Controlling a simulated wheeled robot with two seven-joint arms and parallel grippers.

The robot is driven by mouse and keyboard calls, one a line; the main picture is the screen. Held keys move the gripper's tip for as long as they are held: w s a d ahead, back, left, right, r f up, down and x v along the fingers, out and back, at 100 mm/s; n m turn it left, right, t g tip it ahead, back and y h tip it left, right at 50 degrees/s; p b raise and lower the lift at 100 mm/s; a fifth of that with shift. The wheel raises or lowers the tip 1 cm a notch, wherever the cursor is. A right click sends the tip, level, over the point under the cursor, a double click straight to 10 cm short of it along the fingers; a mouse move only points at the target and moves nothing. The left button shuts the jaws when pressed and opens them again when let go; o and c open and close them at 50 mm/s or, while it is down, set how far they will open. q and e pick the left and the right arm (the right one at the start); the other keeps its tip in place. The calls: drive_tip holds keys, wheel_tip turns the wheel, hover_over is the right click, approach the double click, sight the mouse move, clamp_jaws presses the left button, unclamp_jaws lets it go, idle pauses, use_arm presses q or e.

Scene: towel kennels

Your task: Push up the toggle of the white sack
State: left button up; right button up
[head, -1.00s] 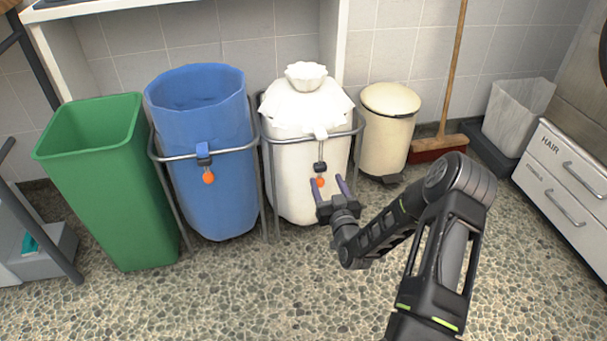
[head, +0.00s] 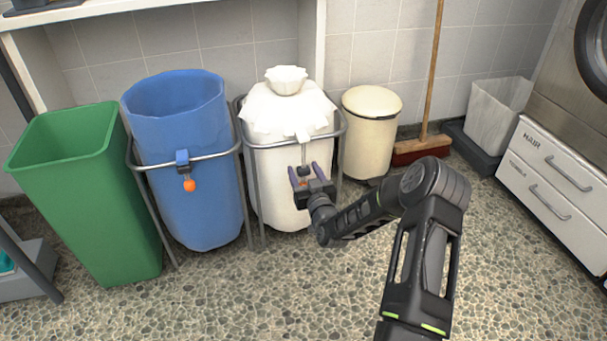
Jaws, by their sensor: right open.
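The white sack (head: 285,205) hangs in a metal frame, with its top gathered into a ruffled tuft. Its cord hangs at the front from a white tab, with a small dark toggle (head: 304,169) on it. A small orange ball (head: 304,183) below the toggle is partly hidden by my right gripper. My right gripper (head: 305,170) is open in front of the sack, its two purple-grey fingers pointing up on either side of the toggle and cord. I cannot tell whether the fingers touch the toggle. My left gripper is out of view.
A blue sack (head: 190,120) with its own toggle and orange ball stands in a frame to the left, beside a green bin (head: 85,190). A cream pedal bin (head: 368,135), a broom (head: 420,145) and a drawer unit (head: 550,185) are to the right.

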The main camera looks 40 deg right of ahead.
drive_tip(key=shift+w+d, duration=0.1)
drive_tip(key=shift+w, duration=0.2)
drive_tip(key=shift+c, duration=0.4)
clamp_jaws()
idle(0.9)
